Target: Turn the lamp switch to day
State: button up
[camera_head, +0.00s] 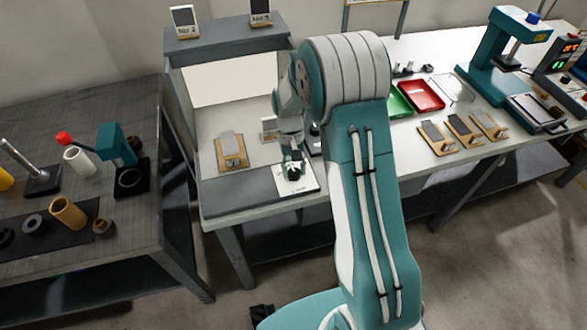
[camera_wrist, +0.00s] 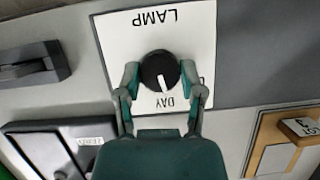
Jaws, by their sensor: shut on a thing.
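The lamp switch is a round black knob (camera_wrist: 159,70) on a white plate (camera_wrist: 124,36) that reads LAMP and DAY, upside down in the wrist view. The knob's white pointer mark is directed at the word DAY. Another label at the plate's right is mostly hidden by a finger. My gripper (camera_wrist: 160,80) is shut on the knob, one finger on each side. In the head view my gripper (camera_head: 292,164) comes down from above onto the knob (camera_head: 293,174), and the white plate (camera_head: 304,186) lies on the bench's front part.
A clipboard-like wooden board (camera_head: 231,152) lies left of the plate. A raised grey shelf (camera_head: 225,44) with small number signs stands behind. Red (camera_head: 421,95) and green trays, more boards and a teal press (camera_head: 490,62) are to the right. A darker table (camera_head: 75,195) stands at left.

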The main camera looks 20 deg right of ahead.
jog(key=shift+s+f+m+y, duration=0.15)
jog(key=shift+m+y, duration=0.25)
jog(key=shift+m, duration=0.6)
jog(key=o, duration=1.2)
jog(key=shift+c, duration=0.2)
jog(key=v, duration=1.2)
